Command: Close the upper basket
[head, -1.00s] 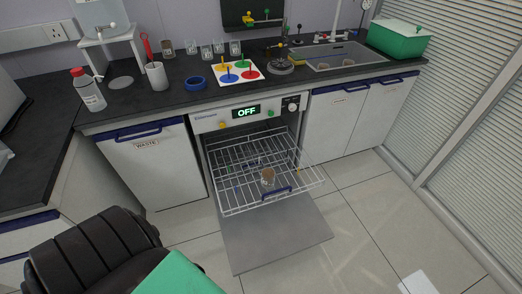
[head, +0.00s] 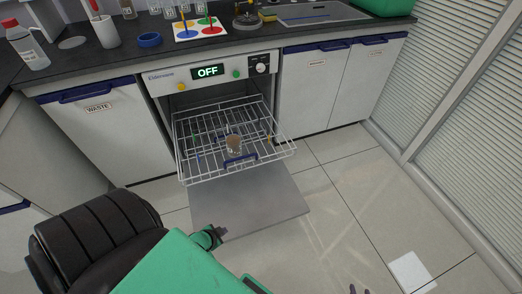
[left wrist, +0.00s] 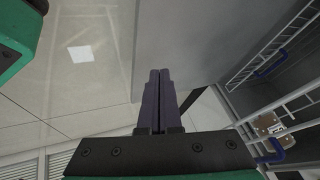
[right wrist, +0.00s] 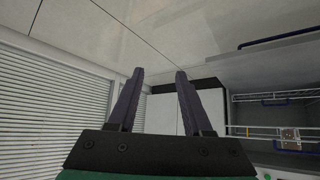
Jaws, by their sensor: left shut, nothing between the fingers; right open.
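The upper basket (head: 190,178), a white wire rack with a blue handle (head: 240,160), is pulled out of the open dishwasher. My left gripper (head: 222,233) is shut and empty, in front of and below the basket, over the lowered door. In the left wrist view its fingers (left wrist: 159,72) touch each other, with the basket handle (left wrist: 275,150) at the lower right.
The dishwasher door (head: 250,205) lies lowered beneath the basket. A lower basket (right wrist: 270,97) shows inside in the right wrist view. A black chair (head: 95,240) stands at the lower left. The floor (head: 340,210) to the right is clear.

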